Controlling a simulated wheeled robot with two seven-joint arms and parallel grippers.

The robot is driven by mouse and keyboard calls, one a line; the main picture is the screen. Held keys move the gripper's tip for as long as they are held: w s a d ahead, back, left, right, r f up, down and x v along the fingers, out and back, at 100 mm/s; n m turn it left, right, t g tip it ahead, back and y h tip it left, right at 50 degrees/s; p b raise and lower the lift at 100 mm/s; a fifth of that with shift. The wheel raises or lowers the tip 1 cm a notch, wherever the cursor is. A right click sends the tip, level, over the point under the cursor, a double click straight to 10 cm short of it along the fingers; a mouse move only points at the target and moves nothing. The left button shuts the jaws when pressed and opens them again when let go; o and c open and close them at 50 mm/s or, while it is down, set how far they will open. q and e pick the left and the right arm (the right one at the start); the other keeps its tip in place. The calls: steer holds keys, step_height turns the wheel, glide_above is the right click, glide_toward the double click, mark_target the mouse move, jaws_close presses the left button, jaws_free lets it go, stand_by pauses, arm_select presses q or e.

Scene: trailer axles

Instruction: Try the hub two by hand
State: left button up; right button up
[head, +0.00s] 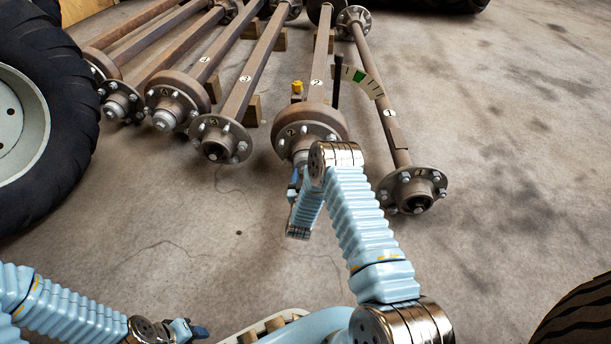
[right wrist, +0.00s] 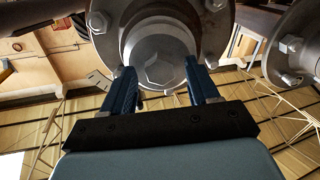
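Hub two (head: 310,125) is a rusty brake drum with a studded flange and a grey centre cap, on the axle tagged 2 (head: 318,82). My right gripper (head: 296,180) is at its near face, partly hidden behind my right arm. In the right wrist view, the hub's grey cap (right wrist: 158,62) sits between the two blue fingers of my right gripper (right wrist: 160,78). They flank it closely with no clear gap, and the gripper looks shut on the cap. My left gripper (head: 196,331) is low at the left, away from the hubs; its finger opening is unclear.
Axle one's hub (head: 412,190) stands close on the right, and axle three's hub (head: 220,139) on the left. A gauge with a green patch (head: 360,77) is by axle two. A large tyre (head: 75,110) stands at the left. Bare concrete (head: 500,130) is at the right.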

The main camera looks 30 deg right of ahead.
steer(key=p+v, duration=0.2)
steer(key=v, duration=1.1)
steer(key=shift+s+a, duration=0.25)
steer(key=shift+a, duration=0.05)
steer(key=s+a+f+g+y, duration=0.4)
steer(key=a+f+g+y, duration=0.15)
steer(key=a+y, duration=0.3)
steer(key=s+a+r+n+g+y, duration=0.1)
steer(key=s+a+r+g+y, duration=0.2)
steer(key=s, duration=0.5)
steer(key=s+a+r+n+g+y, duration=0.2)
steer(key=s+a+g, duration=0.3)
steer(key=s, duration=0.2)
step_height(320, 180, up, 12)
steer(key=s+p, duration=0.1)
steer(key=p, duration=1.2)
steer(key=shift+s+a+r+g+y, duration=0.15)
steer(key=shift+s+a+g+y, duration=0.1)
steer(key=shift+g+y, duration=0.1)
